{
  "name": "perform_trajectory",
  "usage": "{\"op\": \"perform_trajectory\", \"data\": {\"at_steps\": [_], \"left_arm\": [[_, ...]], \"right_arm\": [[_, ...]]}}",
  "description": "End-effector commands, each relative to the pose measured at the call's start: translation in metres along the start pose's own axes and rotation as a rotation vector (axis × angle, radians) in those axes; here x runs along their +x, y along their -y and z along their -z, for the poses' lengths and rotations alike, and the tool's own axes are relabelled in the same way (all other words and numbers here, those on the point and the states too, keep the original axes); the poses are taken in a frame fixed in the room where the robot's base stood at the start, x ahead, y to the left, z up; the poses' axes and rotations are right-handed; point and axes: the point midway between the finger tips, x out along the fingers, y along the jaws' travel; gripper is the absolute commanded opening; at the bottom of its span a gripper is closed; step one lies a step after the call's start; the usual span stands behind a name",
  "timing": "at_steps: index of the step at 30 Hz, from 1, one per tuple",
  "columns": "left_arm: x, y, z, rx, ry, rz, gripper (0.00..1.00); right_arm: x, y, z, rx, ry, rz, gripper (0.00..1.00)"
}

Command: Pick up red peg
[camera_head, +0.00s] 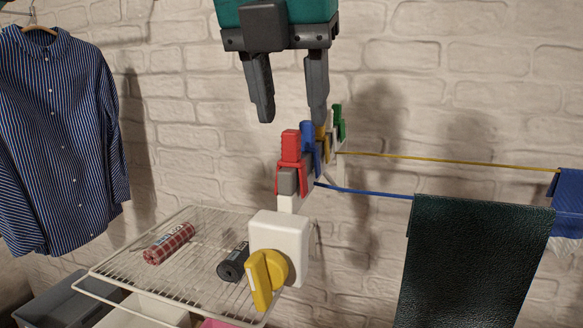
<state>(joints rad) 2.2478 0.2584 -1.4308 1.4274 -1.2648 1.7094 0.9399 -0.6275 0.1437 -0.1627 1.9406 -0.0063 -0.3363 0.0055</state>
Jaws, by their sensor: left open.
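The red peg (290,147) stands on the near end of a white rack on the wall, with a grey part below its top. A blue peg (307,136), a yellow peg (321,138) and a green peg (338,125) follow behind it. My left gripper (291,116) hangs from above with its two fingers apart and pointing down. In the picture its fingertips lie just above the red peg, one to each side, with nothing between them; the exact depth gap is hard to tell. My right gripper is not in view.
A yellow line (450,161) and a blue line (365,192) run right from the rack, with a dark green cloth (470,265) hanging there. A wire shelf (140,277) below holds a red roll (168,243) and a dark roll (233,263). A striped shirt (60,135) hangs left.

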Motion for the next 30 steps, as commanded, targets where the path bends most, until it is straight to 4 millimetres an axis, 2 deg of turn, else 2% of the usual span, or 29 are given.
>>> {"op": "perform_trajectory", "data": {"at_steps": [3,7,10,17,30], "left_arm": [[0.019,-0.004,0.001,0.000,-0.003,-0.001,0.49],[0.036,-0.004,0.001,0.000,-0.002,0.001,0.49],[0.042,-0.004,0.002,0.000,-0.003,0.000,0.49],[0.043,-0.004,0.001,0.000,-0.001,0.001,0.48],[0.042,-0.004,0.001,0.000,-0.001,0.001,0.06]], "right_arm": [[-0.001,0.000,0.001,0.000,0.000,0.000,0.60],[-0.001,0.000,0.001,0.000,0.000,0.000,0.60],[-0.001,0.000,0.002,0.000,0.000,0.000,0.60],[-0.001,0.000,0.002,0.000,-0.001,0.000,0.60],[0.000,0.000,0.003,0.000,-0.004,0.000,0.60]]}}
